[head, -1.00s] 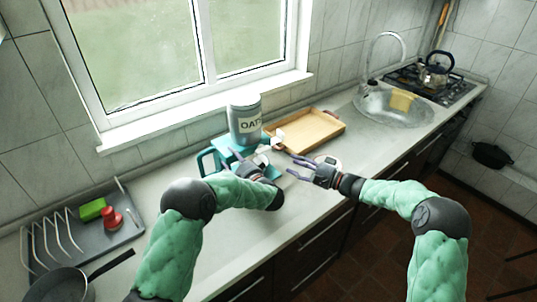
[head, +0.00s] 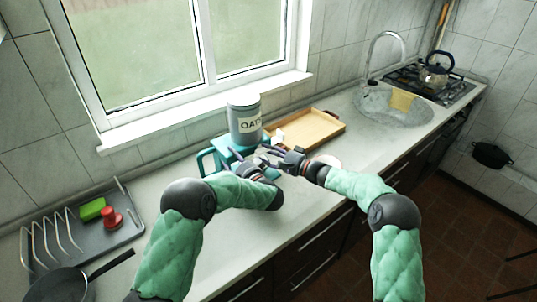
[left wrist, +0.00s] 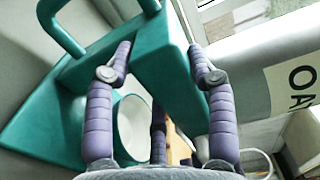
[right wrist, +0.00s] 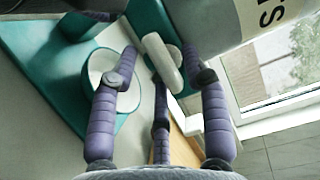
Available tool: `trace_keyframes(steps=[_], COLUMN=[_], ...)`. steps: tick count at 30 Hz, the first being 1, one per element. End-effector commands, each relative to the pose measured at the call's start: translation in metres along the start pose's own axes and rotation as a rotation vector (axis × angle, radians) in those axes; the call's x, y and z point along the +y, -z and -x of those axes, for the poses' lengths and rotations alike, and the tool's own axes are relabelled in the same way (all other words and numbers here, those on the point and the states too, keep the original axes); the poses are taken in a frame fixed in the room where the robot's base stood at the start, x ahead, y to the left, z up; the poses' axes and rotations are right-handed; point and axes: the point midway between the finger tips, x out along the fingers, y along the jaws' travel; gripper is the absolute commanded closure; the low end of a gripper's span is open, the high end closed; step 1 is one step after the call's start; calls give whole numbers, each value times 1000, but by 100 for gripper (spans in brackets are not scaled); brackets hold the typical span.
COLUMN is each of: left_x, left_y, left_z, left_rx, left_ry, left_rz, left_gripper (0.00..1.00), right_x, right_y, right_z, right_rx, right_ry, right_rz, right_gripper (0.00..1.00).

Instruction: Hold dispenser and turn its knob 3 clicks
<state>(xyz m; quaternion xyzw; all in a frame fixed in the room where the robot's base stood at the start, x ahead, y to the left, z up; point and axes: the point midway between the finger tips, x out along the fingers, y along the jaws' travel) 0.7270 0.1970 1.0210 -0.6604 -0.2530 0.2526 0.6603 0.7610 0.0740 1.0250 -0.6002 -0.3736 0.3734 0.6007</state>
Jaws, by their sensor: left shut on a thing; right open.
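The dispenser is a teal stand (left wrist: 172,75) under a grey canister (head: 244,108) labelled with oats lettering. A white bar-shaped knob (right wrist: 163,62) shows on its front in the right wrist view. A white bowl (right wrist: 108,75) stands on the teal base beneath. My left gripper (left wrist: 161,53) is shut on the teal body, one finger on each side. My right gripper (right wrist: 159,54) is open, its fingertips on either side of the knob; whether they touch it I cannot tell. In the head view the grippers partly hide the knob and bowl.
A wooden tray (head: 306,131) lies right of the dispenser, with the sink (head: 392,104) beyond. A round white thing (head: 329,160) is partly behind my right arm. At left are a dish rack (head: 75,238), a green sponge (head: 92,209) and a pan (head: 60,287).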

Motion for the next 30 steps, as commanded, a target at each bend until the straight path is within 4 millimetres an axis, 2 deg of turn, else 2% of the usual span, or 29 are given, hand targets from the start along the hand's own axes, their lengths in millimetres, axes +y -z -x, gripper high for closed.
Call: trace_keyframes(steps=[3,4,6,9,20,30], left_x=[3,3,3,3,3,3], left_y=[0,0,0,0,0,0], left_z=[1,1,1,1,1,1], left_rx=[1,1,1,1,1,1], left_ry=[-4,-4,-4,-4,-5,-5], left_rz=[-3,-3,-3,-3,-3,-3], left_gripper=[100,100,100,100,100,100], right_x=[0,0,0,0,1,4], right_y=[0,0,0,0,0,-2], right_z=[0,0,0,0,0,0], right_rx=[0,0,0,0,0,-1], right_ry=[0,0,0,-1,9,85], right_rz=[0,0,0,0,-24,-211], right_gripper=[54,56,76,100,100,100])
